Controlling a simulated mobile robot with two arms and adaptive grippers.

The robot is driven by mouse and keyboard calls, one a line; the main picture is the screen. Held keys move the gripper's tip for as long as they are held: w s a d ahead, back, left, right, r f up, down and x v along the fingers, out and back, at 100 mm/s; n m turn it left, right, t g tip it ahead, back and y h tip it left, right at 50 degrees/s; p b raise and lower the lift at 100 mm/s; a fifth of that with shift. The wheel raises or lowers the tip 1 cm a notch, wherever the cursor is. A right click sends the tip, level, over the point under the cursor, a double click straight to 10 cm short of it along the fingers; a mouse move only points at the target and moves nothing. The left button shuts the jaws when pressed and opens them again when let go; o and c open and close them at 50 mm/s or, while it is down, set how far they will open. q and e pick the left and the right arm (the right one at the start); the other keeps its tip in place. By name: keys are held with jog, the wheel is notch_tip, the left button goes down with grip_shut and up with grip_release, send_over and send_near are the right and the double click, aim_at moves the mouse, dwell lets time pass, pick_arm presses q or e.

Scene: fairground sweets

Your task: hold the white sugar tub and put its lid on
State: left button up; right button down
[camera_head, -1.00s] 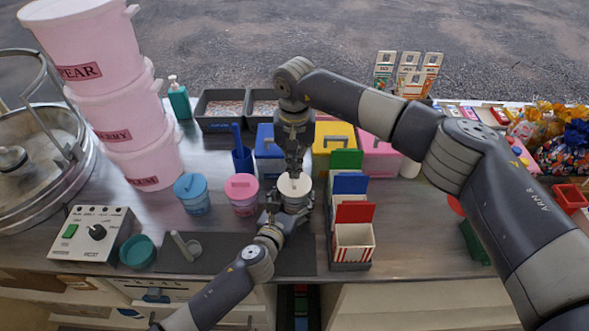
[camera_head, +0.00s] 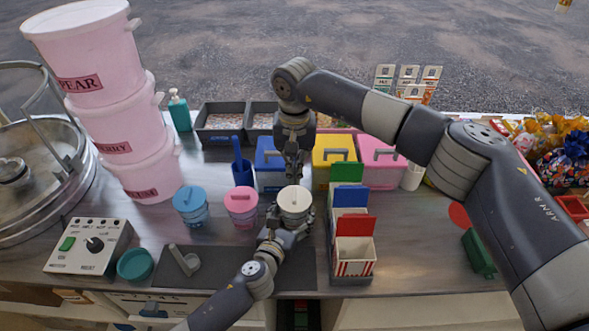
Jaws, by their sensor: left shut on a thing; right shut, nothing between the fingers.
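The white sugar tub (camera_head: 293,218) stands upright on the counter mat, and my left gripper (camera_head: 292,222) is shut around it from the front. The white lid (camera_head: 294,197) lies on top of the tub and looks about level; whether it is fully seated cannot be told. My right gripper (camera_head: 293,176) points down right above the lid, shut and empty. Its fingertips are at or just over the lid's knob; I cannot tell whether they touch it.
A blue tub (camera_head: 190,208) and a pink tub (camera_head: 241,210) with lids stand to the left. A rack of striped boxes (camera_head: 354,257) stands close on the right. A teal bowl (camera_head: 135,265) and a grey scoop (camera_head: 184,260) lie front left.

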pick_arm(q)
jog(key=shift+r, duration=0.15)
jog(key=o, duration=1)
jog(key=shift+c, duration=0.2)
jog(key=shift+s+f, duration=0.1)
jog(key=shift+f, duration=0.15)
jog(key=v, duration=1.2)
jog(key=shift+r, duration=0.15)
pick_arm(e)
jog(key=shift+s, duration=0.1)
